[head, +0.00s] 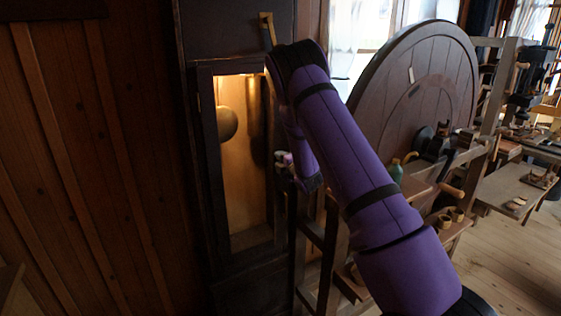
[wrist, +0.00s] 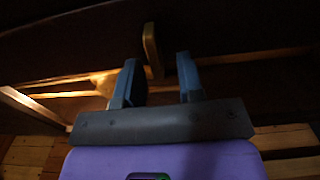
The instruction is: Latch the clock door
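The tall dark clock case (head: 222,32) stands left of centre in the head view. Its narrow door frame (head: 206,150) surrounds a lit interior; whether the door is fully closed I cannot tell. A brass-coloured latch piece (head: 267,30) stands upright above the door opening. In the wrist view a similar brass-coloured piece (wrist: 151,47) lies just beyond the fingertips, between them in the picture; contact is not visible. My gripper (wrist: 158,62) is open, with a clear gap between two blue-grey fingers. In the head view my purple arm hides part of the door's right side.
A round brass bob (head: 227,123) hangs inside the case. A large wooden wheel (head: 425,85) and a workbench (head: 515,185) with small items stand to the right. A plank wall (head: 80,150) is at the left. Floor (head: 510,260) shows at lower right.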

